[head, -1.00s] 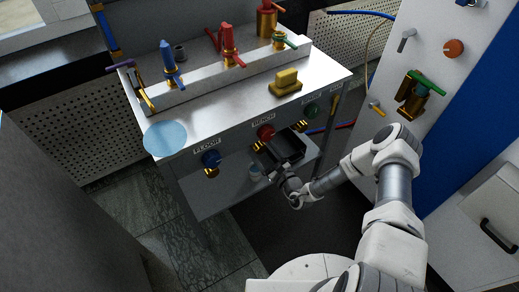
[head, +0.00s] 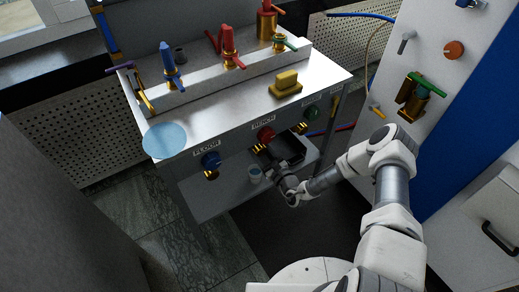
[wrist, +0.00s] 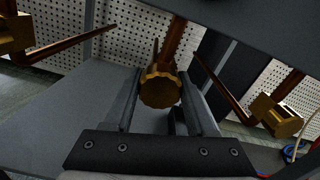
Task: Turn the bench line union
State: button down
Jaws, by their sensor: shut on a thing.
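The bench line union (wrist: 160,88) is a knurled brass nut on a copper pipe, in the middle of the wrist view. My gripper (wrist: 160,76) has one finger on each side of it and is shut on it. In the head view my gripper (head: 264,148) is under the front of the bench, below the BENCH label (head: 263,123) and its red knob (head: 266,134). There the union itself is mostly hidden by the gripper, with only a bit of brass showing.
Brass fittings with copper pipes stand left (wrist: 14,34) and right (wrist: 277,116) of my gripper in the wrist view. The blue FLOOR knob (head: 211,159) and a green knob (head: 310,112) flank the red one.

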jog(key=shift+m+p, duration=0.45)
jog(key=shift+m, duration=0.85)
jog(key=shift+c, duration=1.1)
grip_release()
jog(key=p+v, duration=0.3)
jog(key=v, duration=1.4)
jog(key=shift+s+d+p, duration=0.2)
jog(key=shift+p, duration=0.15)
